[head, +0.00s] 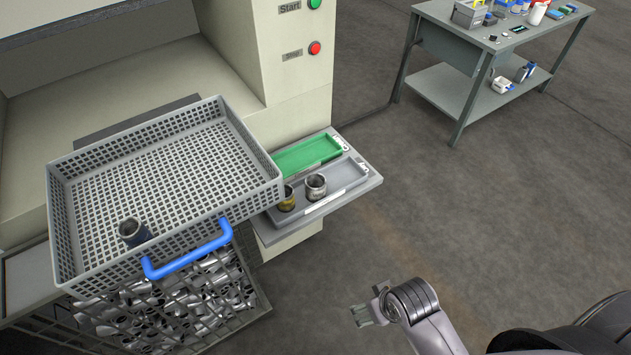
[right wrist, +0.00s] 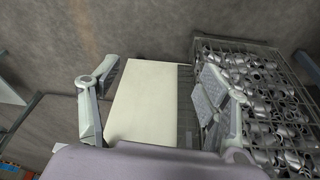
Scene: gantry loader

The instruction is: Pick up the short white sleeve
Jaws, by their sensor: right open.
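A short, pale silver-white sleeve (head: 316,187) stands upright in the grey tray (head: 340,184) on the machine's side shelf. A yellowish, brass-coloured sleeve (head: 287,200) stands close to its left. A dark grey sleeve (head: 132,232) stands in the mesh basket. My right gripper (head: 371,308) is open and empty, out over the floor, in front of and to the right of the shelf. Its two spread fingers also show in the right wrist view (right wrist: 159,75), with no sleeve between them. My left gripper is not in view.
The grey mesh basket (head: 257,150) with a blue handle (head: 188,259) is left of the shelf, above a wire crate (head: 262,306) full of metal parts. A green tray (head: 307,153) lies behind the grey one. A workbench (head: 470,43) stands far right; the floor between is clear.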

